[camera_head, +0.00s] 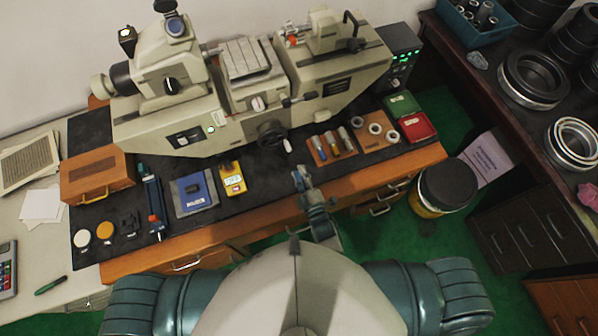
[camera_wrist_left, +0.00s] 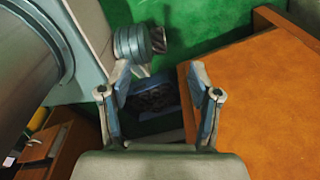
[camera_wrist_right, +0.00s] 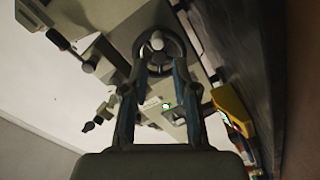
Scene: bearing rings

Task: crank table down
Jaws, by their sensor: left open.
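The beige measuring machine (camera_head: 250,85) stands on the bench. Its dark crank handwheel (camera_head: 271,134) is low on the front, with a light handle knob (camera_head: 287,146). My right gripper (camera_head: 301,176) is just in front of and below the wheel. In the right wrist view, the handwheel (camera_wrist_right: 175,62) and its knob (camera_wrist_right: 157,41) lie beyond the fingertips (camera_wrist_right: 160,68). The fingers are partly apart with nothing seen between them. My left gripper (camera_wrist_left: 160,78) is open and empty, low beside a wooden surface, and is not seen in the head view.
The wooden bench (camera_head: 290,205) holds a blue booklet (camera_head: 193,192), a yellow device (camera_head: 232,178), a tool board (camera_head: 333,146), a ring board (camera_head: 378,130) and red (camera_head: 416,126) and green boxes (camera_head: 402,104). A black-topped bin (camera_head: 447,186) stands at right on green floor.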

